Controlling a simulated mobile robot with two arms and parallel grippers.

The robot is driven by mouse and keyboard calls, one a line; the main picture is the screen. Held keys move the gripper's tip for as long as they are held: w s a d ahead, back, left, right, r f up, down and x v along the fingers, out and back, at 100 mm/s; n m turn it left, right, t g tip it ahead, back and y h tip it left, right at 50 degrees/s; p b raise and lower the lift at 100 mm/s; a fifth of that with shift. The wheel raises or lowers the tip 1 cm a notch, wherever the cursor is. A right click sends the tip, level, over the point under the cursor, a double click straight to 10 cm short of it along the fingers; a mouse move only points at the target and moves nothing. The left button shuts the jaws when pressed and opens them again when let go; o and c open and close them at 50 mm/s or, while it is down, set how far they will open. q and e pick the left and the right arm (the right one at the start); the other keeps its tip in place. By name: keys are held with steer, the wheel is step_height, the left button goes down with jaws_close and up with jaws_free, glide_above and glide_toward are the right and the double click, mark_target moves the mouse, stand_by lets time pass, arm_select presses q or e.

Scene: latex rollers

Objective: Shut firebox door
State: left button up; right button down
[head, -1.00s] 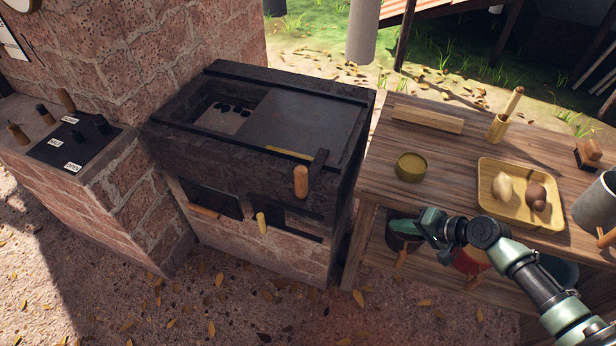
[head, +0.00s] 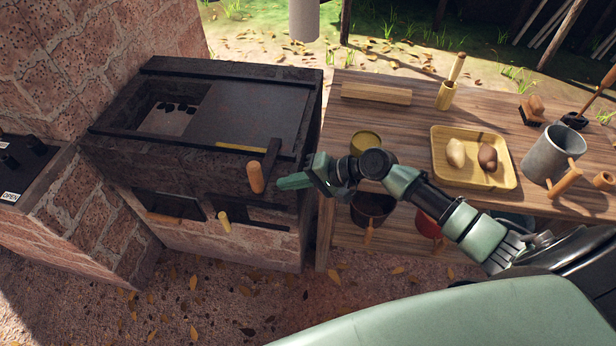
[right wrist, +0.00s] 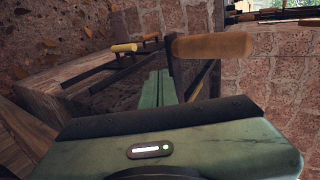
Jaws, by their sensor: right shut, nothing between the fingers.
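The dark stove (head: 120,125) stands left of the table. Its brick front has a dark rectangular firebox opening or door (head: 172,203) with a wooden handle (head: 172,219) along its lower edge; I cannot tell how far the door is open. A slot (head: 255,214) with a pale yellow handle (head: 224,220) lies to its right. My right gripper (head: 282,183) is shut and empty, just right of the upright orange wooden handle (head: 255,177) on the stove's bar. In the right wrist view the shut fingers (right wrist: 158,80) point past this handle (right wrist: 212,46). My left gripper is not in view.
The wooden table (head: 395,115) at right holds a yellow tray (head: 480,178), a grey mug (head: 550,152) and a wooden block (head: 376,93). Pots (head: 372,208) sit on its lower shelf. A brick ledge (head: 85,225) adjoins the stove's left. The ground in front is clear except for leaves.

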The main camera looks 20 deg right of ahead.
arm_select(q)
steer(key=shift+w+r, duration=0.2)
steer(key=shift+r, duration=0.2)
arm_select(e)
steer(key=shift+w+a, duration=0.65)
steer(key=shift+a, duration=0.3)
